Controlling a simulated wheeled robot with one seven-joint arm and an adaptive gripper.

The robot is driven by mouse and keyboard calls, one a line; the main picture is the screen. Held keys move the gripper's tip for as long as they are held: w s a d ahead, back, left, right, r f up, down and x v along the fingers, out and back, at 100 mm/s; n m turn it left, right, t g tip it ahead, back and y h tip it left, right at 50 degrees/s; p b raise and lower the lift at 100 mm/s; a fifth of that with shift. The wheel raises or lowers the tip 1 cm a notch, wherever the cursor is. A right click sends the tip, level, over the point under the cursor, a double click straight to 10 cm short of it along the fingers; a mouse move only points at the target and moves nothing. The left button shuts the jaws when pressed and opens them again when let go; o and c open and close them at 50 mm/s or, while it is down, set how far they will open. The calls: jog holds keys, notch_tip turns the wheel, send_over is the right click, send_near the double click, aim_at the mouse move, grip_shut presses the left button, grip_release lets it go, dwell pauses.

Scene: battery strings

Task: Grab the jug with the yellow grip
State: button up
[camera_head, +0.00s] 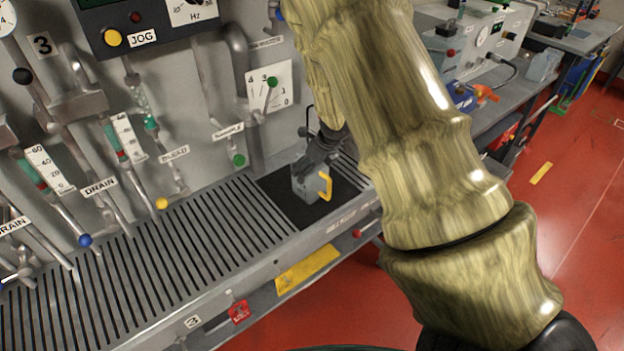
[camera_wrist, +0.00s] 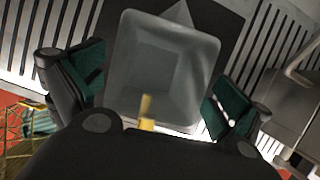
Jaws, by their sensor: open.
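The jug (camera_head: 306,186) is a small grey translucent vessel with a yellow grip (camera_head: 325,185) on its right side. It stands on a dark mat on the slatted bench. In the wrist view the jug (camera_wrist: 160,65) is seen from above, with its yellow grip (camera_wrist: 147,112) toward the bottom of the picture. My gripper (camera_wrist: 150,85) is open, with one green-padded finger to each side of the jug; I cannot tell whether either touches it. In the head view my gripper (camera_head: 318,150) is over the jug, partly hidden behind my arm.
The dark mat (camera_head: 345,190) lies on the slatted grate (camera_head: 190,240). A panel with pipes, valves and gauges rises close behind the jug. A grey metal fitting (camera_wrist: 292,100) is at the right in the wrist view. The grate left of the mat is clear.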

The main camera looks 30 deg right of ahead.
jog(key=shift+a+f, duration=0.1)
jog(key=shift+f, duration=0.15)
jog(key=shift+w, duration=0.1)
jog(key=c, duration=1.3)
jog(key=shift+r, duration=0.1)
